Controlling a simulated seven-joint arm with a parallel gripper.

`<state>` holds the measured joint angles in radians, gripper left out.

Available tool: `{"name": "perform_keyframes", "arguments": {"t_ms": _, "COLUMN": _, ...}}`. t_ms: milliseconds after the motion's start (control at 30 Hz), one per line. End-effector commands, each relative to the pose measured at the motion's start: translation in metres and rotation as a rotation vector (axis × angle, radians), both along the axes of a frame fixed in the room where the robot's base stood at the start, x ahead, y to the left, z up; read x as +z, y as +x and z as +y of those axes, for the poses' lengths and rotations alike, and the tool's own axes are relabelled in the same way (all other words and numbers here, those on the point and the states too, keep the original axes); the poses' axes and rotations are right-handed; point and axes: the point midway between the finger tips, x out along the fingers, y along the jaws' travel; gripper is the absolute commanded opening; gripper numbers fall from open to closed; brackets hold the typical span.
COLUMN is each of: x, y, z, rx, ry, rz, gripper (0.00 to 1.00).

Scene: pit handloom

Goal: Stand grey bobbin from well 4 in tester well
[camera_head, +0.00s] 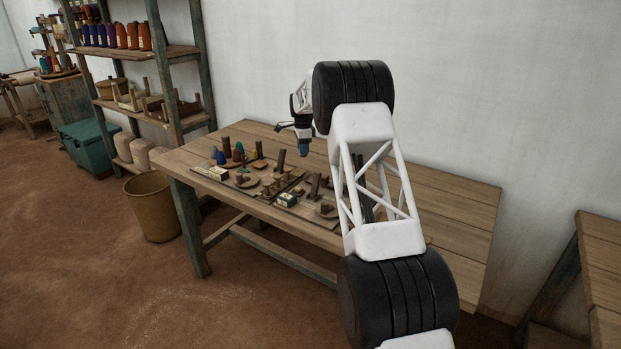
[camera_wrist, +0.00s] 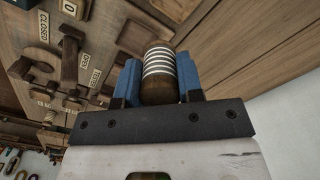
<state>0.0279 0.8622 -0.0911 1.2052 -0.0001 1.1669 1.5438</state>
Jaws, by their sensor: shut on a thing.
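My gripper (camera_wrist: 159,76) is shut on a grey bobbin (camera_wrist: 159,64), with one blue finger on each side of it. The bobbin has pale grey thread bands and dark brown wooden ends. In the head view my gripper (camera_head: 304,148) hangs above the back of the table, right of the groups of small parts, and the bobbin cannot be made out there. The wrist view shows dark wooden fittings with labels such as "CLOSED" and "OPEN" beyond the fingers. I cannot tell which fitting is the tester well or well 4.
The wooden table (camera_head: 455,205) carries several coloured cones (camera_head: 226,148), dark upright posts (camera_head: 279,160) and small labelled boxes (camera_head: 286,200) on its left half. Its right side is bare. A wall stands close behind; a basket (camera_head: 151,207) and a shelf rack (camera_head: 150,50) stand left.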

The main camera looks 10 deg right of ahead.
Motion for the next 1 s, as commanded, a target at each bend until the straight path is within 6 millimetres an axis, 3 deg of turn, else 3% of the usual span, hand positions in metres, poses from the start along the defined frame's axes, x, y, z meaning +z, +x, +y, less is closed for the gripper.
{"name": "perform_keyframes", "arguments": {"t_ms": 200, "x": 0.004, "y": -0.031, "z": -0.02, "rx": 0.0, "ry": 0.0, "rz": 0.0, "gripper": 0.12}}
{"name": "perform_keyframes", "arguments": {"t_ms": 400, "x": 0.005, "y": -0.046, "z": -0.029, "rx": 0.0, "ry": 0.0, "rz": 0.001, "gripper": 0.12}}
{"name": "perform_keyframes", "arguments": {"t_ms": 800, "x": 0.004, "y": -0.047, "z": -0.029, "rx": 0.0, "ry": 0.0, "rz": 0.001, "gripper": 0.12}}
{"name": "perform_keyframes", "arguments": {"t_ms": 1000, "x": -0.013, "y": -0.047, "z": -0.029, "rx": 0.0, "ry": 0.0, "rz": 0.001, "gripper": 0.12}}
